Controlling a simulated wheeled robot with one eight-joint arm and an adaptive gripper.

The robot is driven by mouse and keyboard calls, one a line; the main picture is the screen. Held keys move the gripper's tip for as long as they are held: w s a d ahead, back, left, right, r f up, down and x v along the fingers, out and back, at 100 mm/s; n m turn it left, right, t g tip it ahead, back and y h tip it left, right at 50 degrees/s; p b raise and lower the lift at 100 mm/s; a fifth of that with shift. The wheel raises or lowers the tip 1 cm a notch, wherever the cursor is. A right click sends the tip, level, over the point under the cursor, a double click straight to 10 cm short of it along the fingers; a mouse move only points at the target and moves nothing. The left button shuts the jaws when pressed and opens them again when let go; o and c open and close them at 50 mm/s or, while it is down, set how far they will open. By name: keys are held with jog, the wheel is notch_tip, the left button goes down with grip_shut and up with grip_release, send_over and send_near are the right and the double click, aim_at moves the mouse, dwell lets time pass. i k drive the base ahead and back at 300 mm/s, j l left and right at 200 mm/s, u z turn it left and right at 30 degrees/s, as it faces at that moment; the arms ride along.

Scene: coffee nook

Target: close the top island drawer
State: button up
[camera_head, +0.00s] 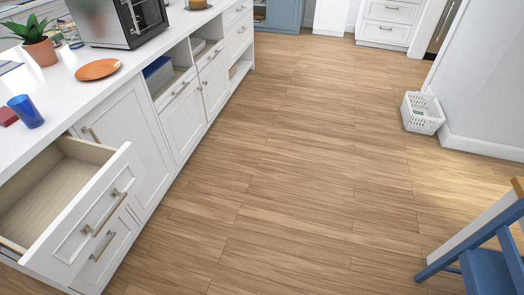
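The top island drawer (92,222) is at the lower left. It is pulled well out from the white island, its wooden inside is in view, and the part I can see is empty. Its white front carries a metal bar handle (105,213). Another drawer front with a similar handle (102,246) is just below it and looks shut. My gripper is not in view.
The white island counter holds a blue cup (26,111), an orange plate (98,69), a potted plant (40,50) and a dark appliance (118,22). A white basket (422,113) and a blue chair (485,265) are at right. The wooden floor between is clear.

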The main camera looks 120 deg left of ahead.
aim_at(55, 211)
jog(key=u, duration=5.15)
jog(key=k+j, duration=0.2)
jog(key=z, duration=0.05)
